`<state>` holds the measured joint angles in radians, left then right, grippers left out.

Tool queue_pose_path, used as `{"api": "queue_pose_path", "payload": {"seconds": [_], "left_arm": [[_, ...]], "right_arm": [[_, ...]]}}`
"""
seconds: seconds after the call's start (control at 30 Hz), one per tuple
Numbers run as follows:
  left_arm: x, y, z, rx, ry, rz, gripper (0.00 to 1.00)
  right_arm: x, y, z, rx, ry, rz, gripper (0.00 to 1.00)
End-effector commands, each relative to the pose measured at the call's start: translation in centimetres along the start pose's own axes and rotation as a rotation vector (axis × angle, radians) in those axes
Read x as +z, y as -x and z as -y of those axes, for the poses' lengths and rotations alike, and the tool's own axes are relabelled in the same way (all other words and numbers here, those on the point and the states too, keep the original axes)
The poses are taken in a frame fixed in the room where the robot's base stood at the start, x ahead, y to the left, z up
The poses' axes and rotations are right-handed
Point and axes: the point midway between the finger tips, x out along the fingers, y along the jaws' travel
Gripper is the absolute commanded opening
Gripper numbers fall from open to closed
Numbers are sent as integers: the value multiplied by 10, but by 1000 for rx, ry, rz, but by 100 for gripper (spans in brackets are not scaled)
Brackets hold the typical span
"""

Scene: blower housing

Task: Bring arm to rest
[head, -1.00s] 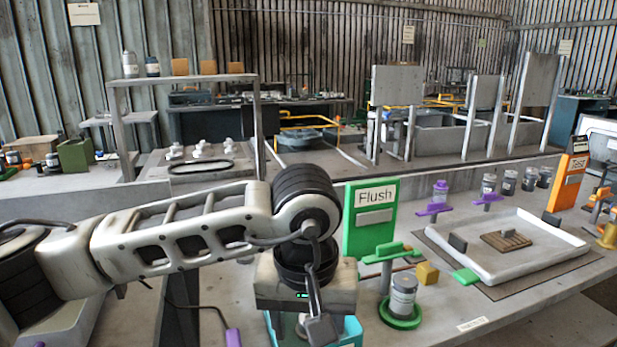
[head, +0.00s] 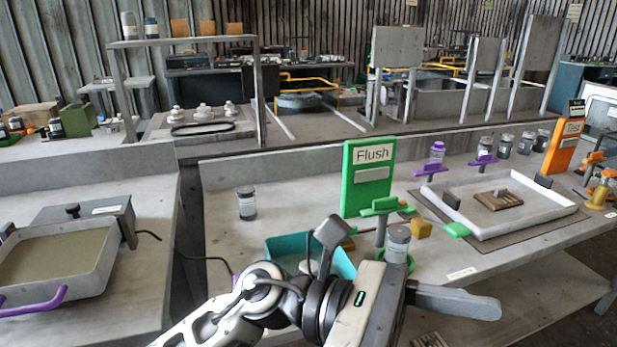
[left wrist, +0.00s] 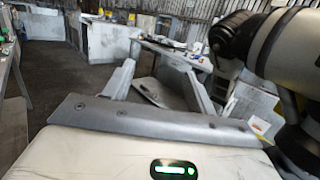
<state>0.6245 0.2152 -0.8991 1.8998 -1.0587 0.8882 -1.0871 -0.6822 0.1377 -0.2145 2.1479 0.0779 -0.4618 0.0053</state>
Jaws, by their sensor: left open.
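My left arm comes in at the bottom of the head view, bent low in front of the bench. My left gripper (head: 455,302) points to the right there, with one grey finger clearly seen and the other mostly hidden. In the left wrist view the gripper (left wrist: 160,78) shows two fingers spread apart with nothing between them, facing the room and floor. My right gripper is in neither view.
A teal bin (head: 285,248) stands just behind my arm. A grey-lidded jar (head: 398,240), green Flush sign (head: 368,180) and white tray (head: 560,211) stand on the bench. A pan (head: 88,275) with purple handles is at left. Open floor (left wrist: 75,85) shows in the wrist view.

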Motion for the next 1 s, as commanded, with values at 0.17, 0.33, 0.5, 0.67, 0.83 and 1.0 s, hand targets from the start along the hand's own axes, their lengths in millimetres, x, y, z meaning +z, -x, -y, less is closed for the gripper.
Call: {"api": "queue_pose_path", "payload": {"seconds": [0.17,0.33,0.5,0.67,0.83,1.0], "left_arm": [[25,71,-44,307,679,639,56],[-34,177,-65,515,1294,1246,56],[-132,256,-34,640,1748,1799,56],[-214,293,26,703,2021,2265,56],[-261,303,77,-600,-1774,-2138,56],[-272,304,93,-568,-1695,-2093,56]], "right_arm": [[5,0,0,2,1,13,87],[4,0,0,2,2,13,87],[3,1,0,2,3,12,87],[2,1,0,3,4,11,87],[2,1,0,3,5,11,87],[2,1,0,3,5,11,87]]}}
